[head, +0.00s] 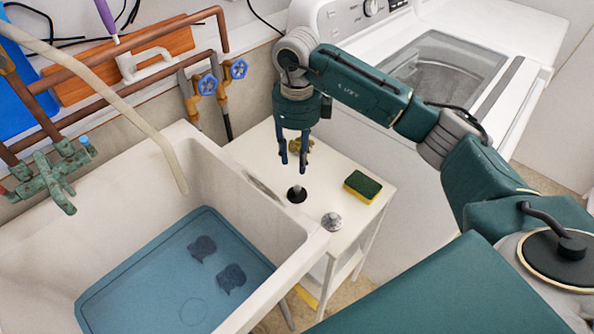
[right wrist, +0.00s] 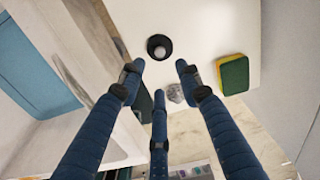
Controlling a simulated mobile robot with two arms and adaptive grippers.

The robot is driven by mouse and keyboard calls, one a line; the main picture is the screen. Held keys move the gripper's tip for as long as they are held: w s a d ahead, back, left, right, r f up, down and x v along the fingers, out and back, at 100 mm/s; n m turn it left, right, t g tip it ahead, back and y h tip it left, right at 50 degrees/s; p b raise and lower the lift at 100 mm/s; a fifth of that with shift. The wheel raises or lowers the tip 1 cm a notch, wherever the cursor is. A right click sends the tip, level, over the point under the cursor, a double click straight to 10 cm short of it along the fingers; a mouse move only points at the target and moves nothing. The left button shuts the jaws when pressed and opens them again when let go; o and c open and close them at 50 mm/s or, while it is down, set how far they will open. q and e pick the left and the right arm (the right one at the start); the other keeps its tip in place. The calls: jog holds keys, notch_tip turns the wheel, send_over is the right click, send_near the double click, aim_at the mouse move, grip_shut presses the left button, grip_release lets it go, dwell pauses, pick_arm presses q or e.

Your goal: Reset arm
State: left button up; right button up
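My right gripper (head: 294,157) hangs pointing down above a small white side table (head: 365,216). In the right wrist view its three blue fingers (right wrist: 158,76) are spread apart with nothing between them. Below it on the table is a round black stopper-like piece (head: 297,195), also in the right wrist view (right wrist: 159,48). A small metal piece (head: 332,221) sits at the table's front edge. A green and yellow sponge (head: 362,186) lies to the right. My left gripper is in neither view.
A white sink (head: 235,178) with blue water (head: 165,275) and two dark things (head: 202,248) in it stands left of the table. A white washing machine (head: 533,50) stands behind my right arm. Pipes with blue valve handles (head: 207,84) run along the wall.

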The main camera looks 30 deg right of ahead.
jog(key=shift+r, duration=0.7)
